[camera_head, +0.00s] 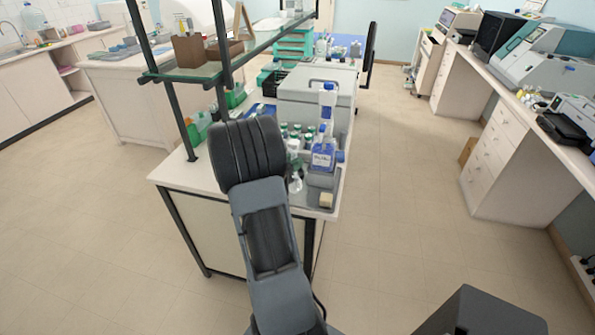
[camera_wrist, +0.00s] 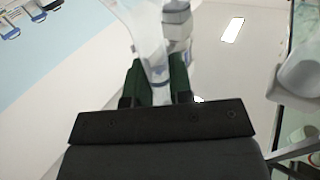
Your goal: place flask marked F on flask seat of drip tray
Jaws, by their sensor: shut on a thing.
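In the wrist view my gripper (camera_wrist: 157,82) has its green-lined fingers shut on a clear, pale vessel (camera_wrist: 146,35), which I take to be the flask. Its narrow part is between the fingers and it widens toward the top edge of the picture. No letter F is readable. In the head view my arm hides the gripper. A grey tray (camera_head: 309,201) at the near right corner of the bench looks like the drip tray. A small whitish conical piece (camera_head: 296,183) shows at its left side; I cannot tell whether it is the held flask. The flask seat cannot be made out.
A blue-labelled bottle (camera_head: 323,156) stands at the tray's back, and a beige block (camera_head: 326,200) sits at its front right. Several small bottles stand behind, before a large grey box (camera_head: 316,97). A glass shelf (camera_head: 262,45) on dark posts overhangs the bench's left side.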

